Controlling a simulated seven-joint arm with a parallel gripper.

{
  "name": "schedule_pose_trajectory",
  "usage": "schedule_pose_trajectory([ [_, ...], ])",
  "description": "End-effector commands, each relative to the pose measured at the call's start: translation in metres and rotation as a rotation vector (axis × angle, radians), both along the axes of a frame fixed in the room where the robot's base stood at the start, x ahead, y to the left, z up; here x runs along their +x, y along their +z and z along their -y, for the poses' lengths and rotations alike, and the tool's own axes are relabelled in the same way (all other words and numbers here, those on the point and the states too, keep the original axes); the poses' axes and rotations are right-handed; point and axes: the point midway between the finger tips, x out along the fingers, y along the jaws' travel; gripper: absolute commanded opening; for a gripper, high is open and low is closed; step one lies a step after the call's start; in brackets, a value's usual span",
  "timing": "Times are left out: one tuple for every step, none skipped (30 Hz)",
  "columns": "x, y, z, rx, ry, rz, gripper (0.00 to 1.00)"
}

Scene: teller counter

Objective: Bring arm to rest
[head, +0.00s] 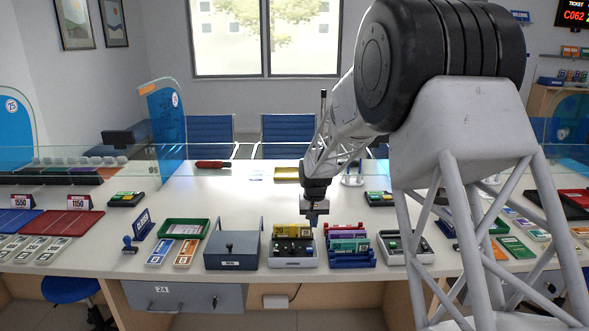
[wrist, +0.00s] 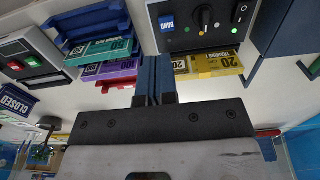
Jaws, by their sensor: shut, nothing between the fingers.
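My gripper (head: 314,222) hangs pointing down over the counter (head: 225,184) in the head view. In the wrist view its two blue fingers (wrist: 154,80) are together with nothing between them. In the head view it is above the grey device (head: 292,262) with a dark knob and yellow notes (head: 291,230) at its back. The wrist view shows this device with the labels BAND and 0 and a lit green lamp. I cannot tell exactly how high the fingertips are above the notes.
A blue rack (head: 350,257) of coloured note bundles stands just right of the device. A grey box (head: 232,250) stands to its left. Another grey device with buttons (head: 404,248) is further right. A glass screen (head: 168,130) rises at the left. The counter behind is mostly clear.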

Motion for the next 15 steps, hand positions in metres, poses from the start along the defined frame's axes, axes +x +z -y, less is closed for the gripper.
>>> schedule_pose_trajectory([
  [-0.008,0.010,0.003,0.001,-0.001,0.006,0.00],
  [-0.012,0.016,0.005,0.001,-0.001,0.009,0.00],
  [-0.019,0.022,0.008,0.001,-0.001,0.012,0.00],
  [-0.025,0.028,0.010,0.001,-0.002,0.015,0.00],
  [-0.031,0.034,0.012,0.002,-0.002,0.018,0.00],
  [-0.039,0.041,0.015,0.002,-0.002,0.021,0.00],
  [-0.046,0.047,0.017,0.002,-0.002,0.025,0.00],
  [-0.052,0.052,0.019,0.002,-0.002,0.027,0.00],
  [-0.061,0.061,0.022,0.002,-0.002,0.032,0.00],
  [-0.067,0.066,0.024,0.002,-0.002,0.035,0.00],
  [-0.074,0.071,0.026,0.003,-0.003,0.038,0.00],
  [-0.083,0.078,0.029,0.003,-0.003,0.042,0.00],
  [-0.090,0.083,0.031,0.003,-0.004,0.044,0.00],
  [-0.096,0.088,0.033,0.003,-0.004,0.048,0.00],
  [-0.106,0.093,0.036,0.003,-0.005,0.051,0.00],
])
